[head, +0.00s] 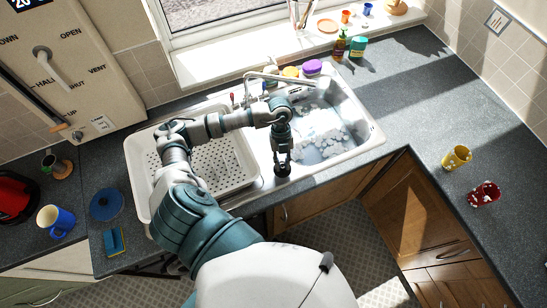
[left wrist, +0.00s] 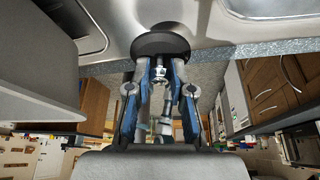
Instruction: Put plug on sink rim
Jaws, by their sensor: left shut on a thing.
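My left gripper (head: 282,155) reaches over the sink and points down at the front strip between drainer and basin. It is shut on the plug (head: 282,169), a small black disc. In the left wrist view the plug (left wrist: 161,45) is a wide black round disc with a metal stem between the blue-lined fingers of my left gripper (left wrist: 160,75). The pale metal sink rim (left wrist: 205,42) lies right behind the disc. I cannot tell whether the plug touches it. The sink (head: 365,142) has foamy water in its basin. My right gripper is not in view.
The tap (head: 285,77) arches over the back. Bottles (head: 357,47) stand behind the basin. A yellow cup (head: 456,158) and a red cup (head: 484,194) are on the right worktop, otherwise largely clear.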

